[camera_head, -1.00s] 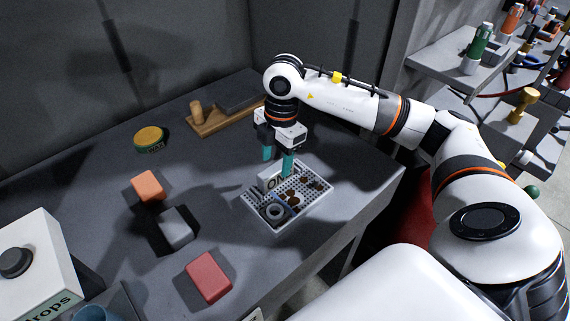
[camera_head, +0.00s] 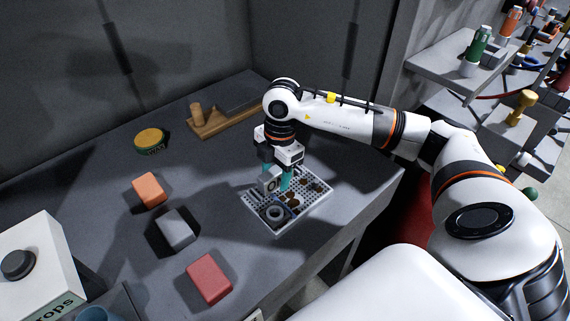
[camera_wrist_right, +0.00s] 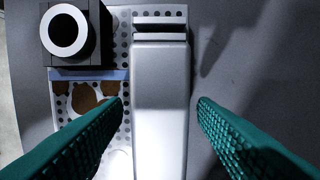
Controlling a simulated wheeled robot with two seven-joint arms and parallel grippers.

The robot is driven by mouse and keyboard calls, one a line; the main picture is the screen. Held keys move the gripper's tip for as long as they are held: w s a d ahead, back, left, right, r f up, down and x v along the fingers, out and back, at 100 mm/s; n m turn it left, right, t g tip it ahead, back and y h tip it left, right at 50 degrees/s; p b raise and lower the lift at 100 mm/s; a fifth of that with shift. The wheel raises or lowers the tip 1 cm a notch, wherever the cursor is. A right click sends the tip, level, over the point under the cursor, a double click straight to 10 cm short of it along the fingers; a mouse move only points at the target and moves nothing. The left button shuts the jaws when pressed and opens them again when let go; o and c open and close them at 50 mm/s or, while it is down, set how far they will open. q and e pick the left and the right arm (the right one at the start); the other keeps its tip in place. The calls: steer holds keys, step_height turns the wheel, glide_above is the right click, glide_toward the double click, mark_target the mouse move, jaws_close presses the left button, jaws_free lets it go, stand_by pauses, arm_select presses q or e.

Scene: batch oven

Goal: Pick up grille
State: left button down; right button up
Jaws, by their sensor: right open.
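A pale perforated tray (camera_head: 304,212), the only grille-like thing I see, lies on the grey worktop in the head view. Its holed surface (camera_wrist_right: 123,42) also shows in the right wrist view. A pale upright block (camera_head: 270,181) stands at the tray's back left edge. In the wrist view the block (camera_wrist_right: 160,115) lies between the fingers, with a gap on each side. My right gripper (camera_head: 277,182) is open, pointing down with teal fingers low around the block. The fingers hide part of the tray. My left gripper is not in view.
The tray holds a dark piece with a pale ring (camera_wrist_right: 66,32), brown discs (camera_wrist_right: 83,97) and a blue strip (camera_wrist_right: 90,74). Orange (camera_head: 150,190), grey (camera_head: 176,229) and red (camera_head: 209,279) blocks lie left. A wooden board (camera_head: 222,123) lies behind. Worktop between them is clear.

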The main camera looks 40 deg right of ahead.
jaws_close()
stand_by(0.3)
steer(key=shift+r, duration=0.1)
steer(key=shift+w+r+p, duration=0.1)
steer(key=shift+r+p, duration=0.25)
steer(key=shift+r, duration=0.05)
steer(key=shift+r+b, duration=0.35)
step_height(320, 180, up, 9)
steer(key=shift+f+b, duration=0.1)
steer(key=shift+b, duration=0.45)
